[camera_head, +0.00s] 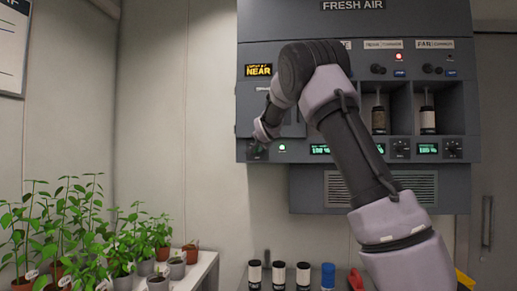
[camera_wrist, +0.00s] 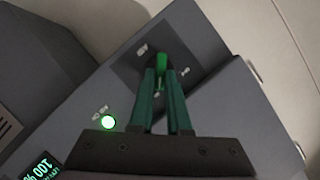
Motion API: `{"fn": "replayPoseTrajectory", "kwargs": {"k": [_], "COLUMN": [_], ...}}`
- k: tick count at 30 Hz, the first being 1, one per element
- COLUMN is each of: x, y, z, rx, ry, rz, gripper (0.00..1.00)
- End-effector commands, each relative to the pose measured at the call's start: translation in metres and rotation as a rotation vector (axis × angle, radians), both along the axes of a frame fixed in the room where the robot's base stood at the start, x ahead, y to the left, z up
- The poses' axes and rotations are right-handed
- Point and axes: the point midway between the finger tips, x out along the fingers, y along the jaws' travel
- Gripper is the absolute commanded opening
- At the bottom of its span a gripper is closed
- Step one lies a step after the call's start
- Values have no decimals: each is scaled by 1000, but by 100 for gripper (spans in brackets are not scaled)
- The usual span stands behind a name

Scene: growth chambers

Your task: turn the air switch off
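The air switch (camera_wrist: 161,65) is a small green lever on a dark square plate at the panel's lower left, with small labels around it. A round green lamp (camera_wrist: 109,122) beside it is lit; this lamp also shows in the head view (camera_head: 282,147). My gripper (camera_wrist: 160,76) has its two dark green fingers close together, with the lever between or just beyond their tips. I cannot tell whether they touch it. In the head view my gripper (camera_head: 259,138) is at the panel's lower left corner and largely covers the switch.
Below stand several dark canisters (camera_head: 279,275) and a blue one (camera_head: 328,275). Potted plants (camera_head: 75,230) fill the lower left.

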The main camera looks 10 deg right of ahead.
Motion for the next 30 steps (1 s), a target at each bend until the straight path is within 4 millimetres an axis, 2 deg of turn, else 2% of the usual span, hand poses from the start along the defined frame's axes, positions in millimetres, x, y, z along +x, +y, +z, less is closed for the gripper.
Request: {"fn": "replayPoseTrajectory", "kwargs": {"k": [11, 30], "x": [0, 3], "y": [2, 9], "z": [0, 4], "rx": [-74, -604], "ry": [24, 195], "rz": [0, -1], "gripper": [0, 0]}}
